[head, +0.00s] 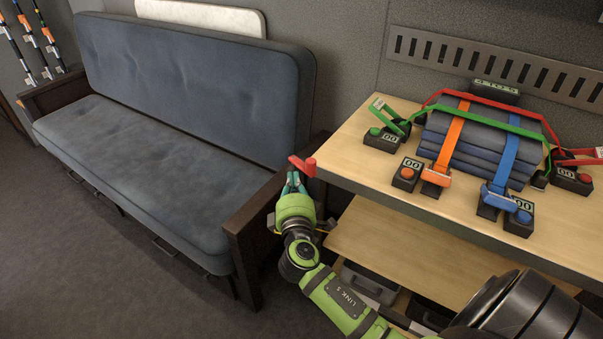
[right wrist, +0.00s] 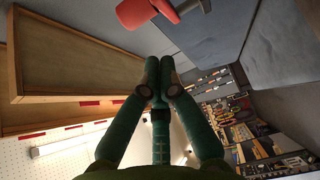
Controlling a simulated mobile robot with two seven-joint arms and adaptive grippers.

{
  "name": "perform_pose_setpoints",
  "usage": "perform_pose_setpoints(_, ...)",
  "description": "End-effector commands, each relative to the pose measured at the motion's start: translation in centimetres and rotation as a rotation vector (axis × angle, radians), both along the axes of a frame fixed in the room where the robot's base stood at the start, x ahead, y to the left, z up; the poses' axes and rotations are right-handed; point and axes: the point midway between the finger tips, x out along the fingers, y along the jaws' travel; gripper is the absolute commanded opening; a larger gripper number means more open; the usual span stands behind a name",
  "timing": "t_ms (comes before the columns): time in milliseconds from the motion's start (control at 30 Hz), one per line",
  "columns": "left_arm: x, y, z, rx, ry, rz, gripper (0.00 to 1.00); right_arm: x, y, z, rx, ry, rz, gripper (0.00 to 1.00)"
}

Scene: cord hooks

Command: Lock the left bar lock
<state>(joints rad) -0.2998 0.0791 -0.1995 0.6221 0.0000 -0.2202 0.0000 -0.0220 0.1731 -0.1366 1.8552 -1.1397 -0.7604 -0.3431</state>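A red lever (head: 303,165) sticks out at the left front corner of the table, just above my right gripper (head: 293,183). In the right wrist view a red handle (right wrist: 145,12) with a grey metal piece beside it shows at the top, ahead of the fingertips and cut by the frame edge. My right gripper also shows there (right wrist: 159,65), its green fingers brought together with nothing seen between them. A gap shows between the fingertips and the red handle in that view. No label marks the bar lock. My left gripper is not in view.
The wooden table (head: 355,160) carries a dark blue folded bundle (head: 475,145) under red, green, orange and blue straps with several small numbered boxes. A blue sofa (head: 170,130) stands left of my right arm. A lower shelf (head: 400,255) lies below the tabletop.

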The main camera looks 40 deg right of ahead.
Motion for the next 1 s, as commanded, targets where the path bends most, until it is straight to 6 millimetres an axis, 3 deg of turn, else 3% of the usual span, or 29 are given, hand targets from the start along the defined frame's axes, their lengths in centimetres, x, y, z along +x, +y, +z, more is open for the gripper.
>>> perform_pose_setpoints(200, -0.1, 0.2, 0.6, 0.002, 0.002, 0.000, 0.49, 0.5, -2.3, 0.0, -0.001, 0.003, 0.000, 0.00)
perform_pose_setpoints(667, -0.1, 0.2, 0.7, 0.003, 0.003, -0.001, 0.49, 0.5, -2.8, -0.1, -0.001, 0.003, 0.007, 0.00)
perform_pose_setpoints(1000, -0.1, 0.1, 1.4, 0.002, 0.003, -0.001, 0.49, -0.1, -5.0, -0.1, -0.004, 0.004, 0.213, 0.00)
